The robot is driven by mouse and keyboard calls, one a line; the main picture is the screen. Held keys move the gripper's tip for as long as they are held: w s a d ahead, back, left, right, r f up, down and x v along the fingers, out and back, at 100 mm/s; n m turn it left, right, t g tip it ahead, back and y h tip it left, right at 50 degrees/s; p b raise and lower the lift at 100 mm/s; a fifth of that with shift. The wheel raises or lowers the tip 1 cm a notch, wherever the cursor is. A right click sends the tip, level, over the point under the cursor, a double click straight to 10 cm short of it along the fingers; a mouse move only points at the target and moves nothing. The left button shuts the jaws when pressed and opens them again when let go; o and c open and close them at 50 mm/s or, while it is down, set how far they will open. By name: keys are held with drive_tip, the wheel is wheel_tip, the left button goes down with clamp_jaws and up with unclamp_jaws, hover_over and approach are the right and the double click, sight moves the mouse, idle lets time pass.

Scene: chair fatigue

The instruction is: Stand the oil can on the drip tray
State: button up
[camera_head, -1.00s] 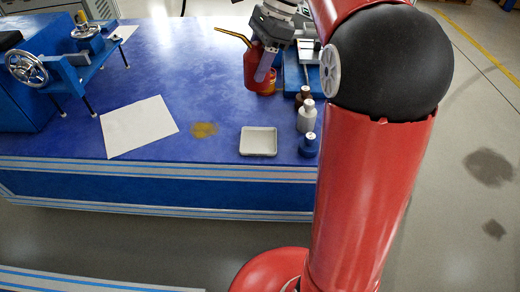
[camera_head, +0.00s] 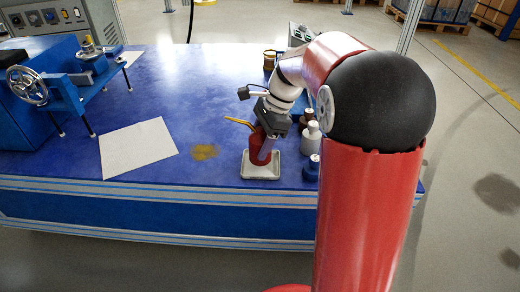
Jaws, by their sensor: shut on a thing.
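The red oil can (camera_head: 256,148) with its thin yellow spout is upright at the white drip tray (camera_head: 261,173) near the table's front edge. In this view it overlaps the tray's back part; I cannot tell whether its base touches the tray. My gripper (camera_head: 266,150) is shut on the oil can from above and its right side, and a finger hides part of the can. The front part of the tray is bare.
A white bottle (camera_head: 310,138) and a blue-bodied bottle (camera_head: 312,168) stand close right of the tray. A yellowish oil stain (camera_head: 204,152) and a white sheet (camera_head: 138,148) lie to the left. A blue machine with a handwheel (camera_head: 28,86) stands far left. The table's middle is clear.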

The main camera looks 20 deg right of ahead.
drive_tip(key=shift+f, duration=1)
drive_tip(key=shift+f, duration=0.2)
drive_tip(key=o, duration=1.3)
drive_tip(key=p+v, duration=0.3)
drive_tip(key=v, duration=0.9)
drive_tip(key=s+a+f+n+t+h, duration=0.1)
drive_tip(key=s+a+n+t+h, duration=0.1)
drive_tip(key=s+n, duration=0.6)
drive_tip(key=s+a+f+n+t+h, duration=0.1)
drive_tip(key=s+n+t, duration=0.3)
drive_tip(key=s+n, duration=0.5)
drive_tip(key=s+a+h, duration=0.1)
drive_tip(key=s, duration=0.4)
drive_tip(key=shift+s+f, duration=0.15)
drive_tip(key=shift+s, duration=0.15)
